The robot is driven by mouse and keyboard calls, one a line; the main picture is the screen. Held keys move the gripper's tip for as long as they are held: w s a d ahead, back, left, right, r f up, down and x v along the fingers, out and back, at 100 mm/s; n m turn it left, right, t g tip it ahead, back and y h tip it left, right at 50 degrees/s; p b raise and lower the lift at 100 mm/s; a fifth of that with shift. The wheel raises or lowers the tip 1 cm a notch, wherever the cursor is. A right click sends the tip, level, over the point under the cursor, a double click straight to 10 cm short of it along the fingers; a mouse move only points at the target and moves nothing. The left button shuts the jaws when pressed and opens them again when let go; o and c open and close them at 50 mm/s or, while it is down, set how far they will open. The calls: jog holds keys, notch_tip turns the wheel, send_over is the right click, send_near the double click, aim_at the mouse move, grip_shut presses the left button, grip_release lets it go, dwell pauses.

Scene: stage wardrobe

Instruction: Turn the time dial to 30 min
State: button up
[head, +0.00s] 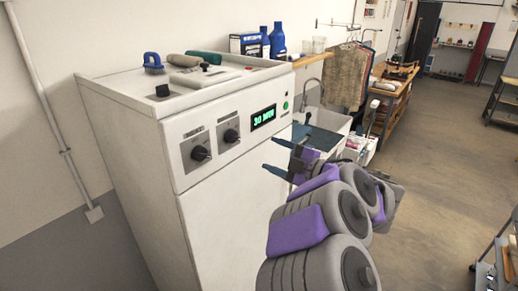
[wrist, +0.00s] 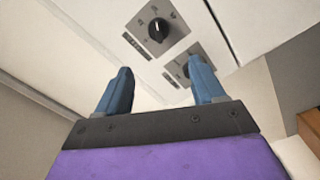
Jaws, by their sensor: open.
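A white machine (head: 215,205) has two black dials on grey plates, a left dial (head: 200,153) and a right dial (head: 230,135). The dial labels are too small to read, so I cannot tell which is the time dial. The green display (head: 263,118) right of them reads 30 MIN. My gripper (head: 269,154) is open and empty, in front of the panel, right of and below the dials. In the wrist view, one dial (wrist: 158,29) is fully visible beyond the blue fingers (wrist: 159,65). The other dial is partly hidden by the right finger. Neither finger visibly touches a dial.
A blue brush (head: 153,63) and other items lie on the machine's top. Blue bottles (head: 278,38) and a box stand on a shelf behind. A sink (head: 325,118) and a workbench (head: 392,82) are to the right.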

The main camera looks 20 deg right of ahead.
jog(key=shift+v, duration=1.65)
jog(key=shift+w+d, duration=0.1)
